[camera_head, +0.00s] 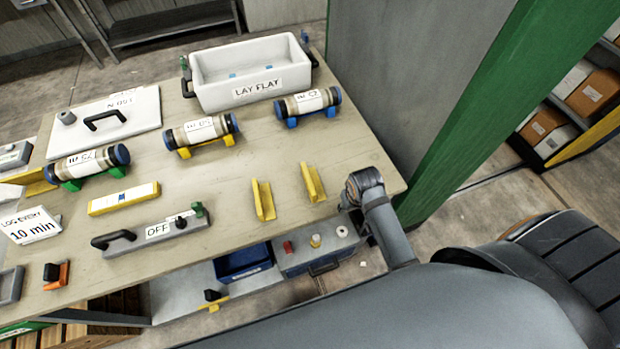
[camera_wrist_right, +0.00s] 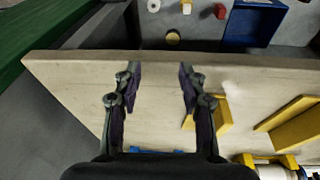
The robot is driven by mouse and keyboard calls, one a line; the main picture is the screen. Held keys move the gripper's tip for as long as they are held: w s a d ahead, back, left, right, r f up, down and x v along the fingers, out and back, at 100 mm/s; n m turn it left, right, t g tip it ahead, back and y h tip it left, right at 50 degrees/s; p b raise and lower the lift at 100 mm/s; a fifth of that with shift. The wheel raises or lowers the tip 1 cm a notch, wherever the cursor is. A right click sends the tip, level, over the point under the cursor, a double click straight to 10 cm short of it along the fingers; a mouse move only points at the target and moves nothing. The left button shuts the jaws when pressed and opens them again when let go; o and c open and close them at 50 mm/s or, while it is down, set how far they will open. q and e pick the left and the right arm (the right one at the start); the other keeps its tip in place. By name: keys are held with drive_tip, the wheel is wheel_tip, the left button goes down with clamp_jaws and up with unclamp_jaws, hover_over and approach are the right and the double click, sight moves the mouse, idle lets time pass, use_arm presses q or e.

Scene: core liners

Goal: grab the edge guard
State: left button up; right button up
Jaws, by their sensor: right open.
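Two yellow L-shaped edge guards stand on the table, a left one (camera_head: 263,200) and a right one (camera_head: 312,182). In the right wrist view, the nearer guard (camera_wrist_right: 223,115) lies mostly to the right of my right gripper (camera_wrist_right: 158,78), partly hidden behind its right finger. The other guard (camera_wrist_right: 292,124) is farther right. My right gripper is open, with bare table showing between its fingers. In the head view only my right arm shows, near the table's right edge; its fingers are hidden. My left gripper is in neither view.
On the table (camera_head: 230,250), several core tubes sit on coloured cradles, the nearest guard-side one blue (camera_head: 308,102). A white LAY FLAT tray (camera_head: 250,74) is behind. A handled OFF bar (camera_head: 155,237) lies left. A green post (camera_head: 480,110) stands right; a blue bin (camera_head: 243,262) is below.

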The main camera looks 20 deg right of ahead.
drive_tip(key=shift+m+g, duration=0.3)
drive_tip(key=shift+g, duration=0.2)
drive_tip(key=w+a+r, duration=0.1)
drive_tip(key=w, duration=0.1)
drive_tip(key=w+a+r, duration=0.1)
drive_tip(key=w, duration=0.1)
drive_tip(key=w+r+p, duration=0.1)
drive_tip(key=w, duration=0.2)
drive_tip(key=shift+a, duration=0.4)
drive_tip(key=g+p, duration=0.1)
approach(307, 175)
drive_tip(key=shift+w+d+f+y, duration=0.25)
drive_tip(key=shift+d+f+y, duration=0.15)
drive_tip(key=shift+d, duration=0.35)
wheel_tip(307, 175, down, 5)
drive_tip(key=shift+s+r+p, duration=0.1)
drive_tip(key=shift+p, duration=0.45)
drive_tip(key=shift+f, duration=0.3)
drive_tip(key=shift+a+f+p, duration=0.1)
drive_tip(key=shift+f+p, duration=0.25)
drive_tip(key=f, duration=0.3)
drive_tip(key=shift+a+f+p, duration=0.25)
drive_tip(key=shift+f+p, duration=0.15)
drive_tip(key=shift+f, duration=0.3)
clamp_jaws()
